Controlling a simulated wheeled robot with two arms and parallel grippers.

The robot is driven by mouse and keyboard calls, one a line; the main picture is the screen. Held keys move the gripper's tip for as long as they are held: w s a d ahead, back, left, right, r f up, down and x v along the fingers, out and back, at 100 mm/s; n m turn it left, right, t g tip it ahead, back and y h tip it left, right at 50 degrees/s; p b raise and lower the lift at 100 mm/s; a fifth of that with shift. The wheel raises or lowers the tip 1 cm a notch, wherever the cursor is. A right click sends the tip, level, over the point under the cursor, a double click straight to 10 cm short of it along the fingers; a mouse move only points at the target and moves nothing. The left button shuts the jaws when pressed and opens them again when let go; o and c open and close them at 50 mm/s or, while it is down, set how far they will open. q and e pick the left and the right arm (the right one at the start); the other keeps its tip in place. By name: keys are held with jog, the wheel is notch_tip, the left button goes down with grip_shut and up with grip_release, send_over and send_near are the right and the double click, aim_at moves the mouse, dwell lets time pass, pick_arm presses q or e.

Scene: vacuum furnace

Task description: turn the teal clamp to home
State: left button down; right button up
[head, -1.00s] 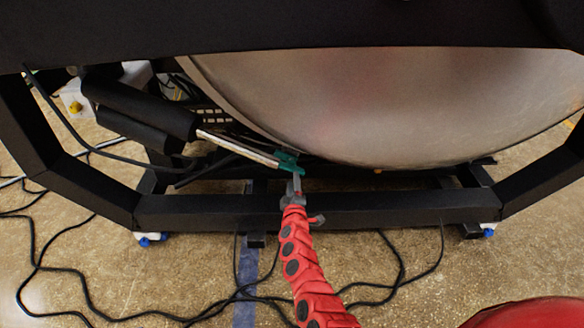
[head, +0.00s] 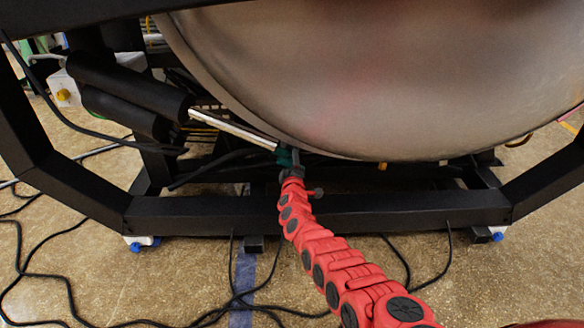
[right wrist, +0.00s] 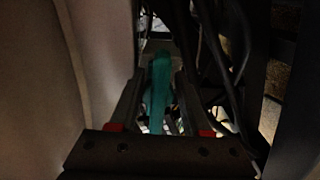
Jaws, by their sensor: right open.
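The teal clamp (head: 284,156) is at the lower end of a bright metal rod, under the lower left edge of the big round metal door. In the head view it is small and partly hidden by my right gripper (head: 291,171), which reaches it from below. In the right wrist view the teal clamp (right wrist: 160,88) stands upright as a long piece between the two fingers of my right gripper (right wrist: 160,78). The fingers are open, one on each side of it. I cannot tell whether either finger touches it. My left gripper is not in view.
The round metal door (head: 380,80) fills the upper right. A black frame beam (head: 400,208) crosses below the clamp, behind my red arm. Black cylinders (head: 130,88) and the metal rod (head: 232,126) lie at the left. Cables (head: 70,290) run over the floor.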

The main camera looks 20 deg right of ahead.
jog(key=shift+w+r, duration=0.1)
jog(key=shift+w, duration=0.1)
grip_shut()
jog(key=shift+m, duration=0.3)
jog(key=shift+a+f+m+p, duration=0.1)
jog(key=shift+m+p, duration=0.1)
jog(key=shift+m, duration=4.1)
jog(key=shift+a+f+m+p, duration=0.1)
jog(key=shift+m+p, duration=0.1)
jog(key=shift+m, duration=4.1)
